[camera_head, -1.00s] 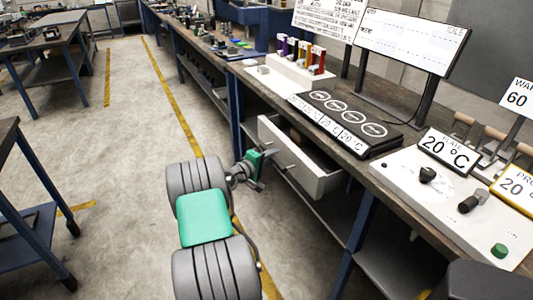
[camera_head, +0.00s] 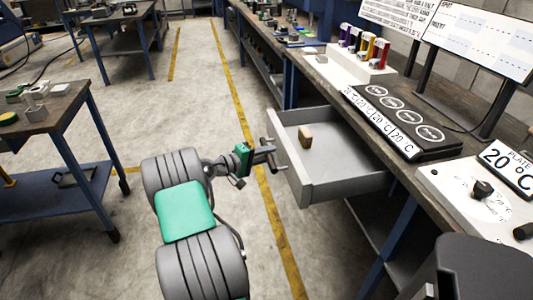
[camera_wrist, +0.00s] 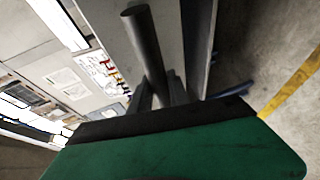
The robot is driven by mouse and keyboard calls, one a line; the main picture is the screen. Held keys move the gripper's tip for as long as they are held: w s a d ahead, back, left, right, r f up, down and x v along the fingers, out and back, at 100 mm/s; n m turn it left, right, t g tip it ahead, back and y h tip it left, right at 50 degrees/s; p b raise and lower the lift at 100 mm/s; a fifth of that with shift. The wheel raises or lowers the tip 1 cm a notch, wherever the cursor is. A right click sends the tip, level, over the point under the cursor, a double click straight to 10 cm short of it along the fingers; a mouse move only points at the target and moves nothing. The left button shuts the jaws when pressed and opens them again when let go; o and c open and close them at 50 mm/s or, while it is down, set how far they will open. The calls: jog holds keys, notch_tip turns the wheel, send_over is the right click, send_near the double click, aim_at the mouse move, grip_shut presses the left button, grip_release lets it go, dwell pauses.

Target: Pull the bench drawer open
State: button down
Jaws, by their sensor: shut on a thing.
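The bench drawer (camera_head: 335,178) stands well out from under the workbench in the head view, and its inside shows. Its handle (camera_head: 270,154) is a dark bar on the front panel. My gripper (camera_head: 265,151) is at the front panel, shut on the handle. In the wrist view the handle (camera_wrist: 148,45) runs as a dark round bar between the fingers (camera_wrist: 162,97). The exact contact of the fingers is partly hidden there.
A small tan block (camera_head: 305,135) lies in the drawer. The workbench top (camera_head: 325,75) carries a black plate with circles (camera_head: 395,118), a rack of coloured tubes (camera_head: 360,62) and a white control panel (camera_head: 470,200). Another table (camera_head: 50,125) stands at left. The floor between is clear.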

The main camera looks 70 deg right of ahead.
jog(key=c, duration=1.3)
grip_release()
jog(key=shift+o, duration=0.2)
jog(key=shift+w, duration=0.1)
jog(key=v, duration=0.7)
jog(key=shift+w+a, duration=0.2)
jog(key=shift+a, duration=0.1)
jog(key=shift+r, duration=0.1)
